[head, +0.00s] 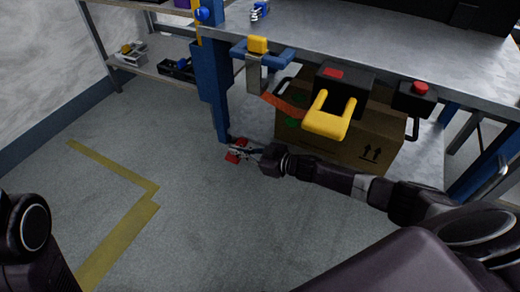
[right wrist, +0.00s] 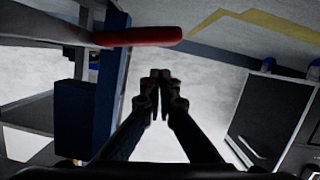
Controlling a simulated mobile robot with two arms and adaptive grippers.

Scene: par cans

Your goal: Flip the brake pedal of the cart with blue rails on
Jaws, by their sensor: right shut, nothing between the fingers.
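The cart with blue rails (head: 213,92) stands at the centre and right of the head view. Its red brake pedal (head: 232,157) is low by the foot of the near blue leg, partly hidden by my right gripper (head: 238,149). The pedal also shows as a red bar (right wrist: 138,36) in the right wrist view, above and left of the fingertips. My right gripper (right wrist: 160,78) is shut and empty, with its fingertips together close to the pedal. I cannot tell whether it touches the pedal. My left gripper is not in view.
A cardboard box (head: 345,140) sits on the cart's lower shelf. A yellow handle (head: 329,117) and a red button (head: 420,88) are near the top's edge. A grey shelf (head: 150,72) stands behind. The floor left of the cart is clear, with yellow tape (head: 110,164).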

